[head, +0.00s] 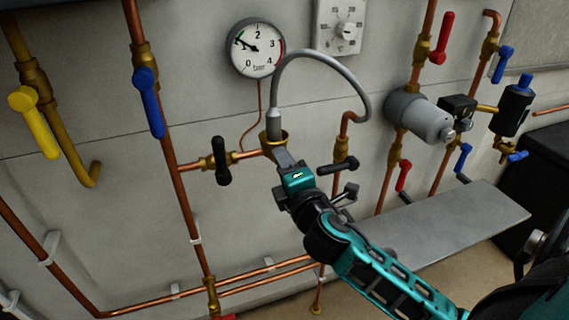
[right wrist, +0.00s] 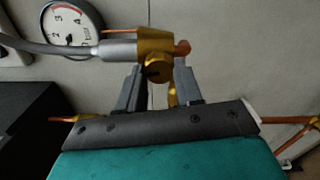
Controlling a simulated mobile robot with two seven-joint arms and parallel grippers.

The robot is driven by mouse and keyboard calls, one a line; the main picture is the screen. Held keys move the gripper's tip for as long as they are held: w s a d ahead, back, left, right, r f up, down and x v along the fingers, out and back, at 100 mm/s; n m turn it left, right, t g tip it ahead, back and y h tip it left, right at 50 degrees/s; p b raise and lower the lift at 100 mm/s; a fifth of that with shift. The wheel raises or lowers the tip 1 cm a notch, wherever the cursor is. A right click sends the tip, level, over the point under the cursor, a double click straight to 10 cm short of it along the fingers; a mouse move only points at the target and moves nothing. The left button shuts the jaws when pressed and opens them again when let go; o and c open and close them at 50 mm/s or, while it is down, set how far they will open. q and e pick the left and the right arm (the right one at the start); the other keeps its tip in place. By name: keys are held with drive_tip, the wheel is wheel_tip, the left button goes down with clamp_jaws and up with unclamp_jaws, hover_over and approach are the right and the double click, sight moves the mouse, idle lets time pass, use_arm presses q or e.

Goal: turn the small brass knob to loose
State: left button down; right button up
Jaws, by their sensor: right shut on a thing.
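The small brass knob (right wrist: 158,68) is a round brass piece with a dark slot, on the side of a brass fitting (right wrist: 152,40). My right gripper (right wrist: 157,76) has its two grey fingers on either side of the knob and is shut on it. In the head view my right gripper (head: 283,156) reaches up to the same brass fitting (head: 272,138), where a grey hose (head: 320,58) ends. The knob itself is hidden there behind the gripper. My left gripper is not in view.
Black handles (head: 221,161) and (head: 337,168) lie left and right of the gripper. Copper pipes, a blue lever (head: 148,101), a yellow lever (head: 34,121) and a grey cylinder (head: 420,116) surround it. A grey shelf (head: 450,232) is below right.

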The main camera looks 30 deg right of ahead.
drive_tip(key=shift+d+n, duration=0.15)
drive_tip(key=shift+n, duration=7.65)
drive_tip(key=o, duration=1)
drive_tip(key=shift+f, duration=0.1)
drive_tip(key=b+v, duration=0.1)
drive_tip(key=v, duration=1.2)
drive_tip(key=shift+w, duration=0.1)
